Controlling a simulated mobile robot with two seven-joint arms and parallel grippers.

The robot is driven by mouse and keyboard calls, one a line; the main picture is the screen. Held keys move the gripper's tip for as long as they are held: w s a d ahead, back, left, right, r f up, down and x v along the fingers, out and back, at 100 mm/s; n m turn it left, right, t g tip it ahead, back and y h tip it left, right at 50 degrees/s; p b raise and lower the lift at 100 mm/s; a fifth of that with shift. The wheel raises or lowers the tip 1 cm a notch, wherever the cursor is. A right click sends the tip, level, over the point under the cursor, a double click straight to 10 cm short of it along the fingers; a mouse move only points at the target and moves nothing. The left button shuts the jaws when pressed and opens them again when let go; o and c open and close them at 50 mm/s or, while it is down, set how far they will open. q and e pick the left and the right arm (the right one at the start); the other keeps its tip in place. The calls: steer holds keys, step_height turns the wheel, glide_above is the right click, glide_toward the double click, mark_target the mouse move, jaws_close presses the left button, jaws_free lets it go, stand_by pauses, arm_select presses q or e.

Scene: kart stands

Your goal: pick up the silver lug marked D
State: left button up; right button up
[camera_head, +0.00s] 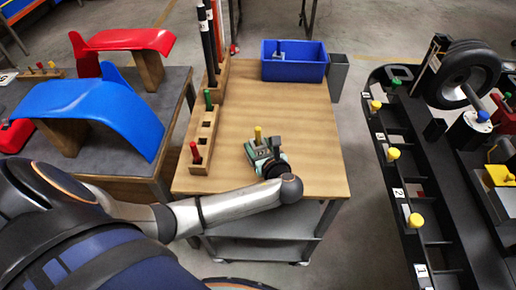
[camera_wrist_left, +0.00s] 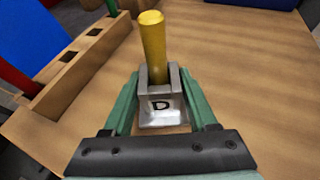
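The silver lug marked D (camera_wrist_left: 161,105) has an upright yellow pin (camera_wrist_left: 152,45) and sits between the two green fingers of my left gripper (camera_wrist_left: 160,90). In the left wrist view I see no clear gap between the fingers and the lug's sides. I cannot tell whether they press on it. In the head view the left gripper (camera_head: 263,154) is low over the wooden table top (camera_head: 300,110), and the yellow pin (camera_head: 258,134) sticks up from it. The lug's body is mostly hidden there. My right gripper is not in view.
A wooden rack (camera_head: 205,125) with red and green pegs stands left of the gripper. A blue bin (camera_head: 294,68), with a lug inside, is at the table's back. A black numbered rack (camera_head: 408,180) with yellow-topped pins is to the right. The right half of the table is clear.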

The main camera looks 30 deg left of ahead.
arm_select(q)
jaws_close()
steer(key=shift+w+r, duration=0.1)
steer(key=shift+r, duration=0.05)
stand_by(0.5)
